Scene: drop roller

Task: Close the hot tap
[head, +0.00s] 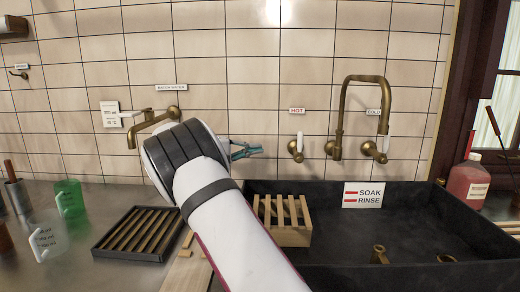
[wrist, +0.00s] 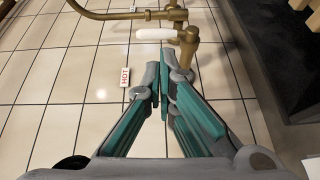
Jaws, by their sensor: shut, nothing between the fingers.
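The hot tap (head: 296,150) is a brass valve on the tiled wall with a white lever standing up, below the red HOT label (head: 297,111). My gripper (head: 257,150) is shut and empty, to the left of the tap at about its height. In the wrist view my teal-fingered gripper (wrist: 162,72) has its tips together, close to the brass body of the tap (wrist: 188,45). The white lever (wrist: 155,33) lies across the view just beyond the tips. I cannot tell whether the tips touch the tap.
A curved brass spout (head: 342,105) and the cold tap (head: 375,150) are to the right. The dark sink (head: 420,215) lies below, with a wooden rack (head: 283,238) at its left. Another wall spout (head: 140,122) is behind my arm's left side.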

